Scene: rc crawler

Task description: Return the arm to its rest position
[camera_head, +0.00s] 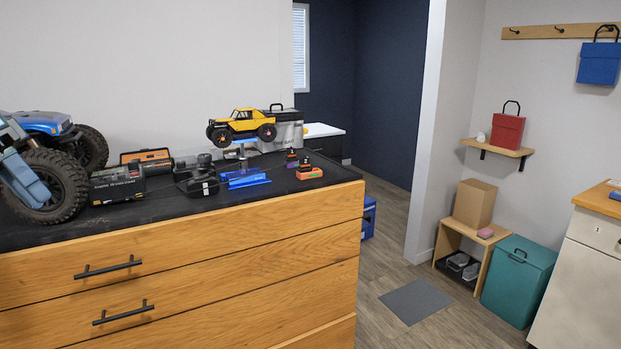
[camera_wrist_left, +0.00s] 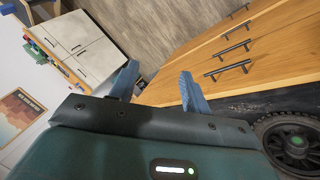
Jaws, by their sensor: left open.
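My left gripper (camera_head: 24,165) shows at the left edge of the head view, in front of the large wheel of a blue crawler truck (camera_head: 44,122). In the left wrist view the two blue-grey fingers of this gripper (camera_wrist_left: 158,87) stand apart with nothing between them. A black wheel (camera_wrist_left: 295,143) shows at the lower right there, beside the gripper. I cannot tell whether the gripper touches the truck. The right gripper is in neither view.
A wooden dresser (camera_head: 215,259) with a dark top carries a yellow crawler (camera_head: 241,125) on a blue stand (camera_head: 243,179), a black box (camera_head: 117,186) and small tools. Floor is open right of the dresser, around a grey mat (camera_head: 416,301). A teal bin (camera_head: 519,282) stands beyond.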

